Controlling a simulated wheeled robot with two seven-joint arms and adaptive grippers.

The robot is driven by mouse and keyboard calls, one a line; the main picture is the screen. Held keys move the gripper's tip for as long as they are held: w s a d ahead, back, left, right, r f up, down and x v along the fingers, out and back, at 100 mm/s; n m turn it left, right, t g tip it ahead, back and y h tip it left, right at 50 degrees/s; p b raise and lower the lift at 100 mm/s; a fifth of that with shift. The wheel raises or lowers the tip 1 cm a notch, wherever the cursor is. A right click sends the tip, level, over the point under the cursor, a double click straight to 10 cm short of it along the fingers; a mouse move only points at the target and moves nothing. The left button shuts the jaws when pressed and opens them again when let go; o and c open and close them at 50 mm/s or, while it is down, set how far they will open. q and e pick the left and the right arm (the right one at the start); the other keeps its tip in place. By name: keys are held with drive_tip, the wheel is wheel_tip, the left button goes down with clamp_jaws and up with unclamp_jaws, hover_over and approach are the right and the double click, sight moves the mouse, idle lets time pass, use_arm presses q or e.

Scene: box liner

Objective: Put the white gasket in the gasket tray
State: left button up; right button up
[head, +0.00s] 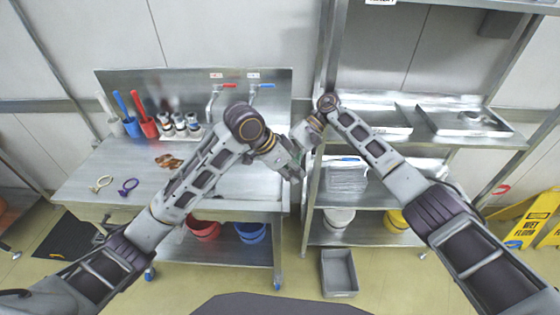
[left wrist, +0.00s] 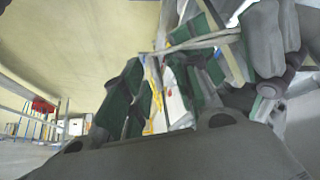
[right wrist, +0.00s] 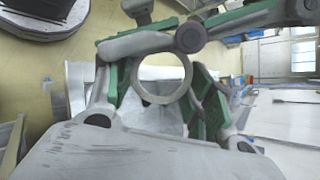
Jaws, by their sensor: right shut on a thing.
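The white gasket is a pale grey-white ring (right wrist: 163,80) in the right wrist view. My right gripper (right wrist: 160,88), with green-lined fingers on both sides of the ring, is shut on it. The gasket is too small to make out in the head view. My left gripper (head: 297,172) is close to the right one, in front of the gap between the two steel tables. Its green-lined fingers (left wrist: 160,95) stand apart in the left wrist view, and I see nothing held between them. I cannot tell which container is the gasket tray.
On the left steel table (head: 75,198) lie a yellow ring (head: 103,183) and a purple ring (head: 129,186), with red and blue cups behind. The right steel rack (head: 425,139) has shallow metal trays on top. A grey bin (head: 339,292) stands on the floor.

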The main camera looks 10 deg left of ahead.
use_arm(q)
drive_tip(key=v, duration=0.7)
drive_tip(key=shift+a+r, duration=0.15)
drive_tip(key=shift+r, duration=0.2)
drive_tip(key=shift+s, duration=0.1)
